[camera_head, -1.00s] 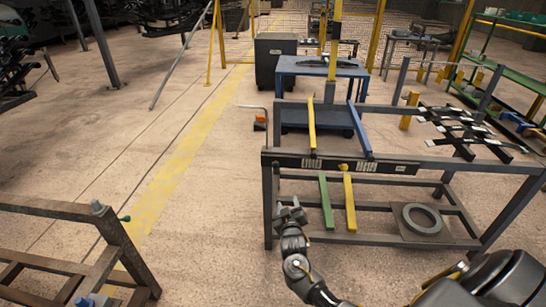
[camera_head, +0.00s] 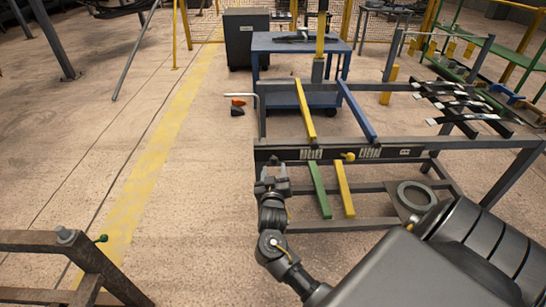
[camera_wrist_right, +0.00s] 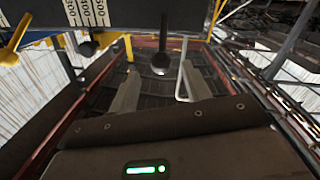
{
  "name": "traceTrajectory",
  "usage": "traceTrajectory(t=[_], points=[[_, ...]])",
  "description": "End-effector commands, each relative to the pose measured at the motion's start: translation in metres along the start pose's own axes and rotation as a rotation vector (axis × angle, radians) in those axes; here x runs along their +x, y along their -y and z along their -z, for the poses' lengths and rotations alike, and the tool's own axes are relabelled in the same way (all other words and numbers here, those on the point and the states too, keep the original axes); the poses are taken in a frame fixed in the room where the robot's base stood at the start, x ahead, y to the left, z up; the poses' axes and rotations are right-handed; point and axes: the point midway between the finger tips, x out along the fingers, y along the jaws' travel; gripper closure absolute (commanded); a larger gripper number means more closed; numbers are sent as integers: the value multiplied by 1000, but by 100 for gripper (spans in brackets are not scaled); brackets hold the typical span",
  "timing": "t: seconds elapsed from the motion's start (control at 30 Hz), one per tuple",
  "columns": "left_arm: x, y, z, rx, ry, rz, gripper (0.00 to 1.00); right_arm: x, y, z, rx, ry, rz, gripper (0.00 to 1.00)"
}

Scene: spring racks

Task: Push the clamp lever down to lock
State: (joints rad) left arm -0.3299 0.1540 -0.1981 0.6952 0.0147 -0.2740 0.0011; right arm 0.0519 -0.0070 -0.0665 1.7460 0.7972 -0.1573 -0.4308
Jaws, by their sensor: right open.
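My right gripper (camera_head: 273,181) is open at the left end of the front rack's dark beam (camera_head: 380,151), just below it in the head view. In the right wrist view its two pale fingers (camera_wrist_right: 158,90) are spread apart. A black ball knob (camera_wrist_right: 160,61) on a short rod shows between and beyond the fingertips; nothing is gripped. I cannot tell for certain whether this knob belongs to the clamp lever. A yellow knob (camera_head: 348,156) is on the beam further right, and it appears at the left of the wrist view. My left gripper is not in view.
Yellow (camera_head: 305,112) and blue (camera_head: 357,110) bars slope behind the beam. Green (camera_head: 319,190) and yellow (camera_head: 344,188) bars hang below it. A grey ring (camera_head: 417,195) lies on the lower shelf. A brown frame (camera_head: 40,240) stands at left. The floor between is clear.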

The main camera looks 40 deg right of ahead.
Motion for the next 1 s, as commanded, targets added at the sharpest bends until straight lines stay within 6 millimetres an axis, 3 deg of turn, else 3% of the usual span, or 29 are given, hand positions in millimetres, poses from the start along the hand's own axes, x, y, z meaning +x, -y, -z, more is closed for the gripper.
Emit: traceTrajectory(t=[0.1, 0.33, 0.53, 0.8, 1.0], points=[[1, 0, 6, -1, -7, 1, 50, 25, 1, 1, -2, -2, 1, 52], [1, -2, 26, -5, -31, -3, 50, 60, 3, 1, -2, -2, 4, 52], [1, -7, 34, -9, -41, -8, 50, 72, 4, 1, -1, -1, 6, 52], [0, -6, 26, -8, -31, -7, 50, 73, 4, 1, 0, -1, 6, 52], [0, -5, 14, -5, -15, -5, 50, 73, 4, 0, -1, -1, 6, 77]])
